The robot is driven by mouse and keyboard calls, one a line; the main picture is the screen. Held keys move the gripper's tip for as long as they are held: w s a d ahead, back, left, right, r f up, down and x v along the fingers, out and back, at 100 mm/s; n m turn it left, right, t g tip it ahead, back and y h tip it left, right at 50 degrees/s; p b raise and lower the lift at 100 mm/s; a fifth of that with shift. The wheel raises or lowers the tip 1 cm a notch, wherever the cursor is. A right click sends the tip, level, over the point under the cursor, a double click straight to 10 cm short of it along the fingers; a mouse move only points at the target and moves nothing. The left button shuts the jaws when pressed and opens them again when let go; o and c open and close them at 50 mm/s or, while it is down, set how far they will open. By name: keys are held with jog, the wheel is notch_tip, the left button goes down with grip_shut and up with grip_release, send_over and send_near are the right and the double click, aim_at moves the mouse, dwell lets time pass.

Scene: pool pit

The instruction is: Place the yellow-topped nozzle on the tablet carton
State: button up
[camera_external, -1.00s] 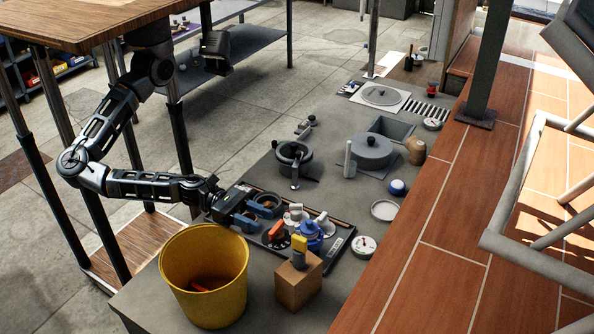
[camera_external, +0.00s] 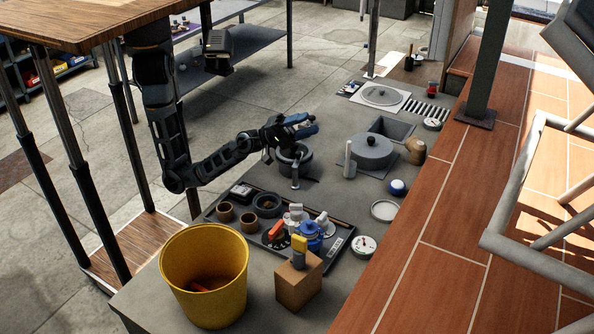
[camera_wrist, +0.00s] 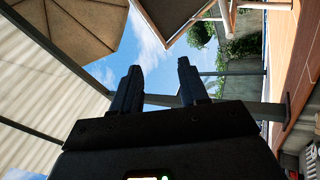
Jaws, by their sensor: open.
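The yellow-topped nozzle (camera_external: 299,244) has a yellow block on a grey body. It appears upright on the top of the brown tablet carton (camera_external: 296,288), at the front of the grey counter. My gripper (camera_external: 307,126) is raised far behind them, above the dark grey pot with a tap-like fitting (camera_external: 293,158). In the wrist view my gripper (camera_wrist: 160,70) has its two fingers apart with nothing between them. The wrist camera faces upward, so neither nozzle nor carton shows there.
A yellow bucket (camera_external: 205,270) stands left of the carton. A dark tray (camera_external: 335,252) behind it holds blue, white and orange parts and brown cups. A lidded grey pot (camera_external: 371,150) stands farther back. The wrist view shows parasols (camera_wrist: 85,28) and sky.

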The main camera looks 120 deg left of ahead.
jog(key=s+a+f+m+g+h, duration=0.3)
jog(key=s+f+m+g+h, duration=0.2)
jog(key=s+f+m, duration=1.35)
jog(key=s+d+f+n+g, duration=0.1)
jog(key=s+d+f+g, duration=0.1)
jog(key=s, duration=0.9)
jog(key=s+d+f+n+g+y, duration=0.1)
jog(key=s+d+f, duration=0.4)
jog(key=s, duration=0.7)
jog(key=shift+s+d+f+g+y, duration=0.2)
jog(key=shift+f+g+y, duration=0.15)
jog(key=shift+g, duration=0.15)
